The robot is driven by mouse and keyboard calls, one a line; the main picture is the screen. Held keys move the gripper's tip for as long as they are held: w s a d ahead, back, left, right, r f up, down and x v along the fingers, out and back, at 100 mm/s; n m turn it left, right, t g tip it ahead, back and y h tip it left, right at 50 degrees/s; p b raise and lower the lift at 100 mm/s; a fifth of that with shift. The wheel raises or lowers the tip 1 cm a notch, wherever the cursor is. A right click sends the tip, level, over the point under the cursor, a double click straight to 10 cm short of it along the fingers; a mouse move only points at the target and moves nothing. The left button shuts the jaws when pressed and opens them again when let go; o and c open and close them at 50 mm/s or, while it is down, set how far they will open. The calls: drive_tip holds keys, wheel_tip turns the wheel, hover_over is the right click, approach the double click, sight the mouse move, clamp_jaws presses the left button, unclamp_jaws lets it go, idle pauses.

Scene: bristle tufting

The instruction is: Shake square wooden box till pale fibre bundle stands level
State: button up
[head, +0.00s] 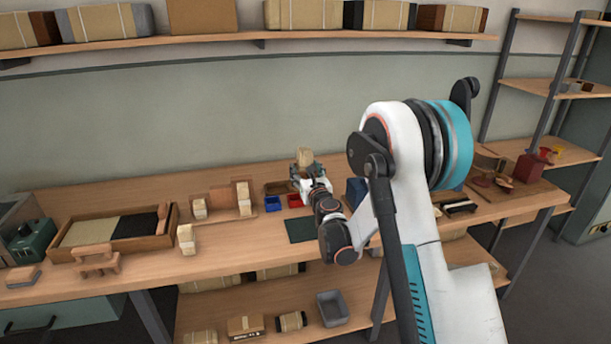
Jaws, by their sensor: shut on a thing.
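My gripper (306,171) is at the back middle of the workbench in the head view, raised above the bench top. It is shut on a small tan wooden thing, which I take to be the square wooden box (304,157). The box shows above the fingers; its lower part is hidden by the gripper. I cannot tell the pale fibre bundle from the box at this size, nor whether the fibre stands level.
A dark green mat (302,231) lies below my gripper. Blue (273,204) and red (295,201) bins stand close by. Left are small wooden blocks (186,240) and a divided tray (170,226). My arm hides part of the bench's right side.

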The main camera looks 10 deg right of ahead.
drive_tip(key=shift+r, duration=0.45)
wheel_tip(320, 180, down, 3)
drive_tip(key=b, duration=0.3)
drive_tip(key=shift+f, duration=0.15)
wheel_tip(320, 180, up, 3)
drive_tip(key=shift+r+p, duration=0.15)
drive_tip(key=shift+p, duration=0.7)
wheel_tip(320, 180, down, 3)
drive_tip(key=b, duration=0.3)
drive_tip(key=shift+f, duration=0.2)
wheel_tip(320, 180, up, 3)
drive_tip(key=shift+r+p, duration=0.2)
drive_tip(key=shift+p, duration=0.7)
wheel_tip(320, 180, down, 3)
drive_tip(key=b, duration=0.2)
drive_tip(key=shift+f+b, duration=0.15)
drive_tip(key=shift+b, duration=0.25)
drive_tip(key=shift+r+p, duration=0.75)
drive_tip(key=shift+r, duration=1)
drive_tip(key=shift+f, duration=0.15)
